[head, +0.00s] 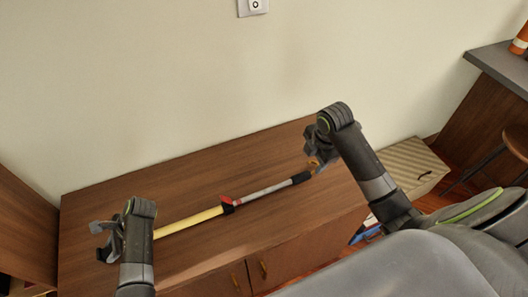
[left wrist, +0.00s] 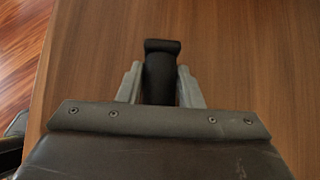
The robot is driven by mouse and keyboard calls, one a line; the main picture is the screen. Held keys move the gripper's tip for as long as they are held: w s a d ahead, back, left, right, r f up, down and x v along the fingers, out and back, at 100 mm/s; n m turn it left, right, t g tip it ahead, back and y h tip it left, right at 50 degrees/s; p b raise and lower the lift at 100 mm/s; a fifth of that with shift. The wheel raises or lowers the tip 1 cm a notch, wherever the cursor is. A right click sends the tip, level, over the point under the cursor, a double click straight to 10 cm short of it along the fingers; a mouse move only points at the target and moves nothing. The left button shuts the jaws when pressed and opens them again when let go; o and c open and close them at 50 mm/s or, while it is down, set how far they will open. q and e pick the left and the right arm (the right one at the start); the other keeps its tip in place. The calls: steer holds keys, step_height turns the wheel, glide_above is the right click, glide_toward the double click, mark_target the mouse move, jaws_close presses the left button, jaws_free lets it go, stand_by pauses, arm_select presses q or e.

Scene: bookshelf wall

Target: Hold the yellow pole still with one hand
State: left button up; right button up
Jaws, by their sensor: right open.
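The yellow pole (head: 188,222) lies along the wooden cabinet top. It has a yellow section on the left, a red and black joint in the middle, and a grey section with a black end at the right. My left gripper (head: 103,243) is at the pole's left end. In the left wrist view, its fingers (left wrist: 160,88) sit close on both sides of the pole's black end (left wrist: 161,65), shut on it. My right gripper (head: 310,164) is open and empty, just above the pole's right black end. My left arm hides part of the pole's left end.
The wooden cabinet top (head: 265,150) is otherwise clear. A pale wall with a socket (head: 253,6) stands behind it. A striped box (head: 410,165), a stool (head: 516,140) and a dark counter (head: 500,66) are at the right.

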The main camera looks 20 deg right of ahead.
arm_select(q)
steer(key=o, duration=0.5)
steer(key=shift+r, duration=0.15)
